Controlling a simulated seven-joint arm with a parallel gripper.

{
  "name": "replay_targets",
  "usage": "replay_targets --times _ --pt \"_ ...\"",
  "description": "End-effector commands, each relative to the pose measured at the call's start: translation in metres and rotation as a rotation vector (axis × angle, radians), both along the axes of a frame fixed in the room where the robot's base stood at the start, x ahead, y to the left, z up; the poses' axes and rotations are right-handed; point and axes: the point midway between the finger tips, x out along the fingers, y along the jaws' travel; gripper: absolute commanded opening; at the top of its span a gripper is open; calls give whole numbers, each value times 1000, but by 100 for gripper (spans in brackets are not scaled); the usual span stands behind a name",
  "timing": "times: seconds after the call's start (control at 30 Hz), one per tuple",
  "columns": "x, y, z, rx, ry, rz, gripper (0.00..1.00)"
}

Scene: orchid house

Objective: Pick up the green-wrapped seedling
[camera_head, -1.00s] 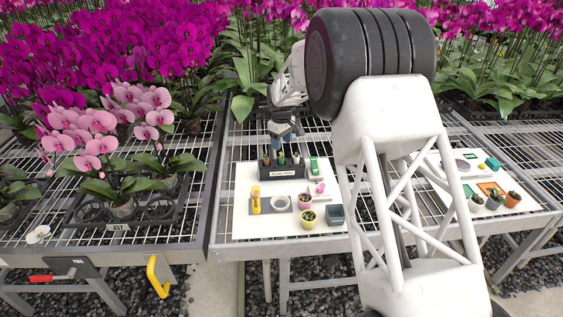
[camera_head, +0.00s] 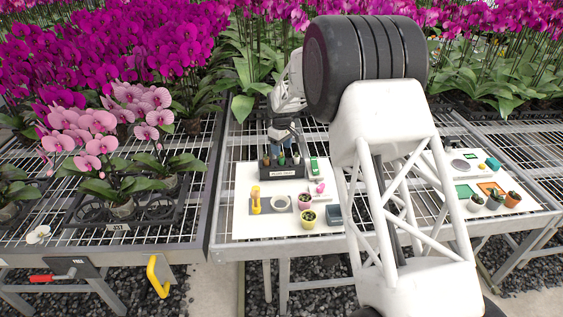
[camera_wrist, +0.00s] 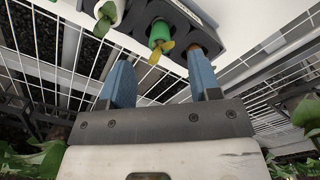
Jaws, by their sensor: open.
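The green-wrapped seedling (camera_wrist: 160,36) stands in the middle slot of a dark rack (camera_wrist: 208,36), with its small yellowish-green leaves toward my gripper in the wrist view. My gripper (camera_wrist: 160,78) is open, with its two blue fingers apart and nothing between them. The green wrap lies just beyond the fingertips, roughly centred between them. In the head view, my gripper (camera_head: 281,143) is right behind the rack (camera_head: 284,172), and the seedlings there are too small to tell apart well.
A white-wrapped seedling (camera_wrist: 108,14) and a brown-wrapped one (camera_wrist: 195,62) flank the green one closely. On the white mat (camera_head: 243,225) are a yellow bottle (camera_head: 256,205), a yellow pot (camera_head: 307,221), a pink pot (camera_head: 305,202) and a blue-grey container (camera_head: 333,214). Pink orchids (camera_head: 98,130) stand left.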

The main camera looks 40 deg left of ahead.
Motion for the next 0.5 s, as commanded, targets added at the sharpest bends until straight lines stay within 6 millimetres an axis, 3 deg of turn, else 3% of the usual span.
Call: replay_targets --times 0.23,0.5 --pt "0 0 -9 -1 1 0 57" --pt "-1 -2 -39 -2 2 0 57"
